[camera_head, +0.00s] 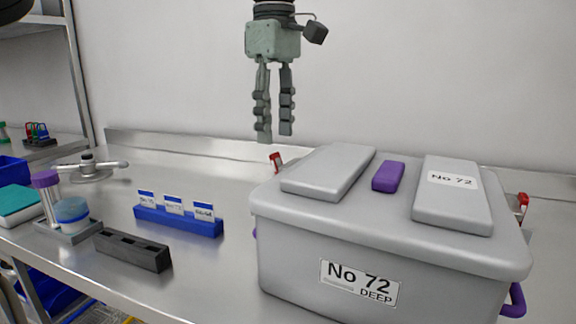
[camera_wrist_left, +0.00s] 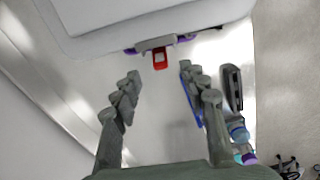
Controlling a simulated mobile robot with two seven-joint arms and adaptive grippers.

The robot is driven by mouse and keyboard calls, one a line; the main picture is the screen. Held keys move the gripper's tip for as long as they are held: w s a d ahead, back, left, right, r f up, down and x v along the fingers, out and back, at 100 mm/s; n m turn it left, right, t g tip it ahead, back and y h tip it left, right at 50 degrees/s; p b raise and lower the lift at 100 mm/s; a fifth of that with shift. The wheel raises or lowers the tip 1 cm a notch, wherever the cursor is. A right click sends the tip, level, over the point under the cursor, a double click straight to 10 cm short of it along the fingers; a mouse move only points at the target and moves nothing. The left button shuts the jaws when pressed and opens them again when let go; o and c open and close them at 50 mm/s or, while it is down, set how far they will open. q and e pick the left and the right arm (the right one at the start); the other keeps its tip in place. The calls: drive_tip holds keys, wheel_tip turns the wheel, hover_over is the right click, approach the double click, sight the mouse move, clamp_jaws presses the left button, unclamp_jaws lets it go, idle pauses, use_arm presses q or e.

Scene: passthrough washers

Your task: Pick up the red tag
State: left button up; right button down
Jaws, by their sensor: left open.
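A red tag (camera_head: 275,162) shows behind the back left of the grey lidded box (camera_head: 300,230), partly hidden by it. In the wrist view the red tag (camera_wrist_left: 160,59) hangs by the purple and grey latch (camera_wrist_left: 155,43) on the box's side. A second red tag (camera_head: 522,203) shows at the box's right side. My left gripper (camera_head: 274,138) points down above the table's back, with its fingers apart and empty. In the wrist view its fingertips (camera_wrist_left: 160,73) are on either side of the red tag's line of sight, apart from it. My right gripper is not in view.
Left of the box stand a blue rack with white labels (camera_head: 180,221), a dark slotted block (camera_head: 133,250) and a holder with purple- and blue-capped containers (camera_head: 68,233). A metal rotor-like piece (camera_head: 88,168) is farther back. The table behind the blue rack is clear.

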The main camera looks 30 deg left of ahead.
sight(277, 156)
use_arm(q)
wheel_tip(277, 156, down, 6)
drive_tip(key=shift+d+f, duration=0.1)
drive_tip(key=c, duration=0.8)
